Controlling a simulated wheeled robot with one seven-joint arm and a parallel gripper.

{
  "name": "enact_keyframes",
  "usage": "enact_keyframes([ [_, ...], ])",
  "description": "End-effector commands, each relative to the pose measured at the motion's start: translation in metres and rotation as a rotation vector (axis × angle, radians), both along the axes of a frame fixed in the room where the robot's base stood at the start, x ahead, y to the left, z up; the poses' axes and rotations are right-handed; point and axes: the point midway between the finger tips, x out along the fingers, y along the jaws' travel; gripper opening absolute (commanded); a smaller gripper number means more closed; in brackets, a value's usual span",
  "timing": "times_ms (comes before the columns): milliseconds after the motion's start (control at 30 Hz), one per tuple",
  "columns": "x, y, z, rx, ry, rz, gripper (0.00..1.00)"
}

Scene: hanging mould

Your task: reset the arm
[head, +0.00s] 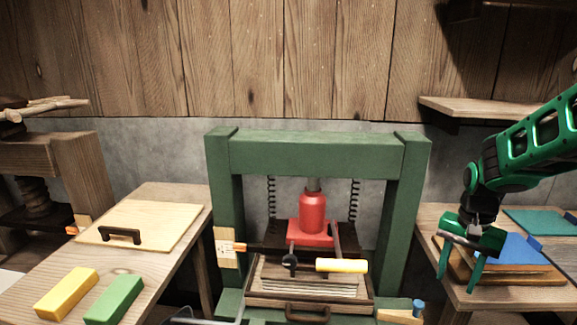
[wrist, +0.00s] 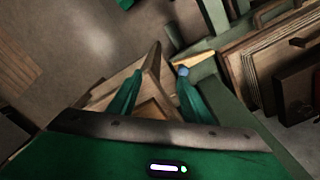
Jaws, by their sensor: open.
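My gripper (head: 461,270) is at the right in the head view, pointing down in front of the right side table with its fingers apart and nothing between them. My green arm (head: 540,140) reaches in from the right edge. In the wrist view the two green fingers of my gripper (wrist: 156,92) are spread, with wooden parts and a blue knob (wrist: 183,71) beyond them. I cannot tell how far they are from these parts.
A green press frame (head: 315,155) with a red jack (head: 313,212) stands in the middle. A blue board (head: 525,250) lies on the right table, near my gripper. A shelf (head: 500,108) juts out above. The left table holds a yellow block (head: 66,293) and a green block (head: 114,299).

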Motion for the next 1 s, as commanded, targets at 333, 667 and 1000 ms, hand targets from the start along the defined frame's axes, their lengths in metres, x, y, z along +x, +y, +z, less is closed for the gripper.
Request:
enact_keyframes([
  [333, -0.123, -0.007, 0.045, 0.002, 0.003, 0.132, 0.45],
  [667, -0.212, 0.003, 0.05, 0.026, 0.003, 0.241, 0.45],
  [1000, -0.227, 0.006, 0.049, 0.033, 0.004, 0.264, 0.45],
])
